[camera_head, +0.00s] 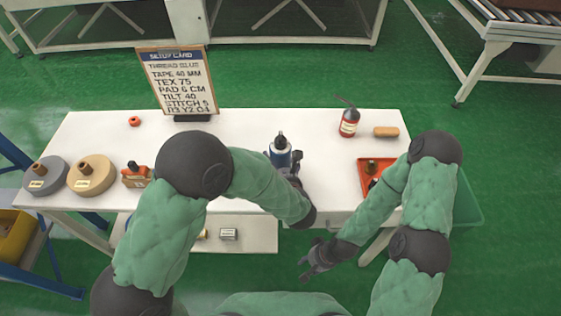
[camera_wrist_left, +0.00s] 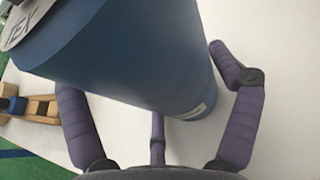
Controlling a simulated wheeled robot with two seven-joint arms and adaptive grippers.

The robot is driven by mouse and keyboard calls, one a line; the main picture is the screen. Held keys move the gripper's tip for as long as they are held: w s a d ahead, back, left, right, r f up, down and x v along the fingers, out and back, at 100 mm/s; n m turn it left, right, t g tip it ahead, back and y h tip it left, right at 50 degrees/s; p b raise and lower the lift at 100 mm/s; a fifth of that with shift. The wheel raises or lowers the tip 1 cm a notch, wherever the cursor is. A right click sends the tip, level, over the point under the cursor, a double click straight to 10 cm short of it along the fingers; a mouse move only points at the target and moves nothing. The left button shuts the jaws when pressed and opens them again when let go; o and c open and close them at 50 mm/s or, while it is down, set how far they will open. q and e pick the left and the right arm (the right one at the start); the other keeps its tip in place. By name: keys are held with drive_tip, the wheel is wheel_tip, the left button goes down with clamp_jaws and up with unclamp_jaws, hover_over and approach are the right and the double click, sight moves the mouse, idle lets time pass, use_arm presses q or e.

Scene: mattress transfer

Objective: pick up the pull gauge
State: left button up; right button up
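I cannot make out for sure which object is the pull gauge. A blue cylinder (camera_head: 281,155) with a dark top stands on the white table; in the left wrist view the blue cylinder (camera_wrist_left: 135,60) fills the upper middle, with a label reading "TEX". My left gripper (camera_head: 291,170) is at it, and in the left wrist view its fingers (camera_wrist_left: 158,105) are spread on either side, with a gap at the right finger. My right gripper (camera_head: 308,264) hangs in front of the table's near edge, empty, its fingers seemingly apart.
A setup card (camera_head: 178,82) stands at the back. Grey (camera_head: 48,183) and tan (camera_head: 98,178) discs and an orange-and-wood item (camera_head: 134,177) are left. A red bottle (camera_head: 349,122), tan block (camera_head: 386,132) and red tray (camera_head: 367,187) are right. A lower shelf (camera_head: 262,240) holds small items.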

use_arm(q)
drive_tip(key=shift+r, duration=0.1)
drive_tip(key=c, duration=1.3)
drive_tip(key=shift+r, duration=0.3)
drive_tip(key=r+p, duration=0.1)
drive_tip(key=r, duration=0.1)
drive_tip(key=r+p, duration=0.1)
drive_tip(key=shift+s+r+p, duration=0.2)
drive_tip(key=shift+r+p, duration=0.15)
drive_tip(key=shift+p, duration=0.05)
drive_tip(key=s+r+p, duration=0.1)
drive_tip(key=s+r, duration=0.1)
drive_tip(key=s+r+p, duration=0.1)
drive_tip(key=s+r, duration=0.1)
drive_tip(key=r, duration=0.1)
drive_tip(key=shift+s+d+r+p, duration=0.15)
drive_tip(key=shift+s+p, duration=0.1)
drive_tip(key=shift+p, duration=0.1)
drive_tip(key=p, duration=0.3)
approach(276, 140)
drive_tip(key=s+a+f, duration=0.2)
drive_tip(key=s, duration=0.3)
drive_tip(key=shift+a+f, duration=0.2)
drive_tip(key=shift+f, duration=0.15)
drive_tip(key=shift+w+a+b, duration=0.15)
drive_tip(key=shift+w+b, duration=1.15)
drive_tip(key=shift+w, duration=5.7)
